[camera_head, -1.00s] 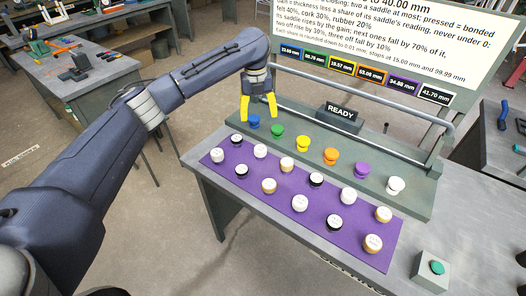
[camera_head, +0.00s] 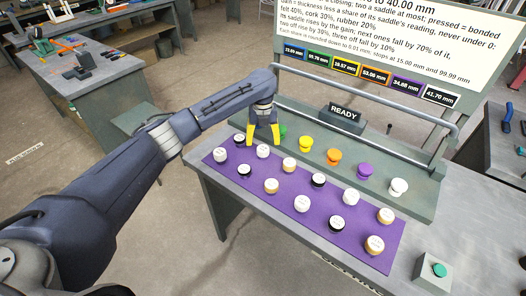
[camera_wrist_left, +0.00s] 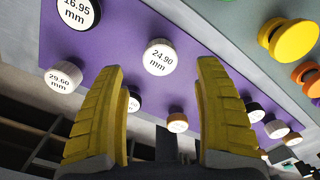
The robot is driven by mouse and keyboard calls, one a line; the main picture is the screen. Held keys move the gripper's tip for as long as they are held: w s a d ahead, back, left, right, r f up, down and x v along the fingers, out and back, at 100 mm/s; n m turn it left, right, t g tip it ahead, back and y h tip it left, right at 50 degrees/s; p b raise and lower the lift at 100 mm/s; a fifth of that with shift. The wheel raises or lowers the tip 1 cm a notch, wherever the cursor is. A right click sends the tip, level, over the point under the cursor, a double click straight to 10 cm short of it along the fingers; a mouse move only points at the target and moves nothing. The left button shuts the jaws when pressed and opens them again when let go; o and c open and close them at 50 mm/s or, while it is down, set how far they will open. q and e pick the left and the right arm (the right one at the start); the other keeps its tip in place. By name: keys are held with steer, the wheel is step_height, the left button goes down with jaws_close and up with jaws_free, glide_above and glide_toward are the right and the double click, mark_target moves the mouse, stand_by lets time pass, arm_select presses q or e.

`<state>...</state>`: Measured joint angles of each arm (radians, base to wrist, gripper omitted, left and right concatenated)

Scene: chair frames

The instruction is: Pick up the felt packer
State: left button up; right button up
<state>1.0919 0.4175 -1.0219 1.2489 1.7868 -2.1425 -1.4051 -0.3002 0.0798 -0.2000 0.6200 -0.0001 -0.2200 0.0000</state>
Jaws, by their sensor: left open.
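Several round packers stand on a purple mat (camera_head: 322,221). White-sided ones, which look like felt, include one (camera_head: 262,152) just below my left gripper, one at the mat's left edge (camera_head: 224,155), one mid-mat (camera_head: 302,204) and one farther right (camera_head: 350,197). My left gripper (camera_head: 264,142) is open and empty, pointing down at the mat's far left part. In the left wrist view, a white packer marked 24.90 mm (camera_wrist_left: 160,57) shows between and beyond the open fingers (camera_wrist_left: 165,75). Another white one reads 29.60 mm (camera_wrist_left: 64,78). My right gripper is out of view.
Black-sided (camera_head: 318,181) and tan-sided packers (camera_head: 271,186) stand close around. Behind the mat is a green-grey fixture with coloured knobs, such as yellow (camera_head: 305,143) and orange (camera_head: 334,156), a rail and a READY sign (camera_head: 342,114). A green button box (camera_head: 432,271) stands front right.

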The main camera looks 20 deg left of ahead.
mark_target(263, 149)
arm_select(q)
steer(key=shift+w+f, duration=0.1)
steer(key=shift+f, duration=2.65)
steer(key=c, duration=1.3)
